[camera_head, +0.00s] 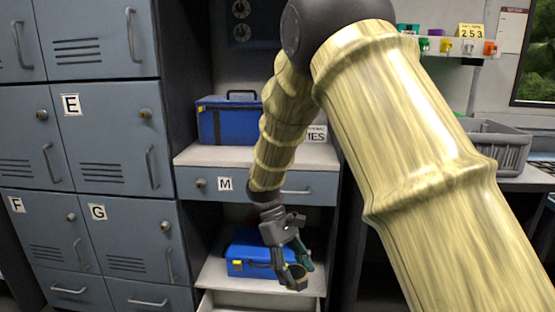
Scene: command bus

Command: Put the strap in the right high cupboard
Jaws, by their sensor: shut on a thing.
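My gripper (299,277) hangs below my arm near the middle of the picture, in front of the lower shelf. It is shut on a small dark, brownish ring-shaped thing (297,271), which looks like the strap; it is small and partly hidden by the fingers. The high cupboards are grey-blue metal doors at the top left, cut off by the picture's edge. The right one of these (90,42) has a vertical handle and vent slots and looks shut. I cannot tell for sure that it is the cupboard named in the task.
Lockers marked E (110,125), F and G (135,235) stand below, doors shut. A drawer marked M (245,184) is under a counter bearing a blue toolbox (228,122). Another blue box (250,257) sits on the lower shelf. A grey crate (495,150) is at right.

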